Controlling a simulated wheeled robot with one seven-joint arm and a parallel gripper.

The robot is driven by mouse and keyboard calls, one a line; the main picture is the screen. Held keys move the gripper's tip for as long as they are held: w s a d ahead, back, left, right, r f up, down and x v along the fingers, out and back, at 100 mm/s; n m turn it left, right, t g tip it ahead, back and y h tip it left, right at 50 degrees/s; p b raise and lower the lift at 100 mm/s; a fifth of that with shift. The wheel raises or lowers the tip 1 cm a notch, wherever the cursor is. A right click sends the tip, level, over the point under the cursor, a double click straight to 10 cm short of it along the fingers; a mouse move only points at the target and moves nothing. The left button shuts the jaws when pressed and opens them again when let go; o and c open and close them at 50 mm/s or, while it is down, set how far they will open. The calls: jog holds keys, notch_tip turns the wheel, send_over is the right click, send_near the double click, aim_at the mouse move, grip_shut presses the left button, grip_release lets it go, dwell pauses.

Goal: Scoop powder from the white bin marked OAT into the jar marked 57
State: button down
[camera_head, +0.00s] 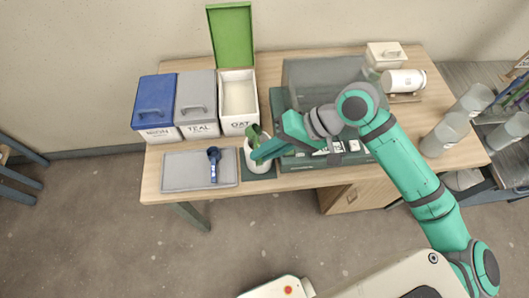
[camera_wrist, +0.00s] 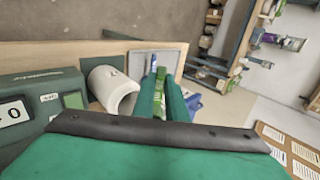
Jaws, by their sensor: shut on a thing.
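The white bin marked OAT (camera_head: 238,124) stands at the back of the table with its green lid (camera_head: 231,36) open and pale contents inside. My gripper (camera_head: 264,148) is shut on a green scoop (camera_head: 254,135), which also shows between the fingers in the wrist view (camera_wrist: 160,77). No number is readable on this jar, and powder in the scoop is not visible.
A blue bin (camera_head: 154,104) and a grey TEAL bin (camera_head: 197,104) stand shut on the left. A blue scoop (camera_head: 214,164) lies on a grey tray (camera_head: 183,172). A dark green machine (camera_head: 300,160) stands right of the jar. A white cylinder (camera_head: 403,82) lies at the back right.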

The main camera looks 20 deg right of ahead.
notch_tip(320, 180, up, 3)
jog(key=g+h, duration=0.1)
jog(key=h, duration=0.3)
jog(key=g+h, duration=0.1)
jog(key=h, duration=0.3)
jog(key=shift+r+h, duration=0.15)
jog(key=shift+h, duration=0.25)
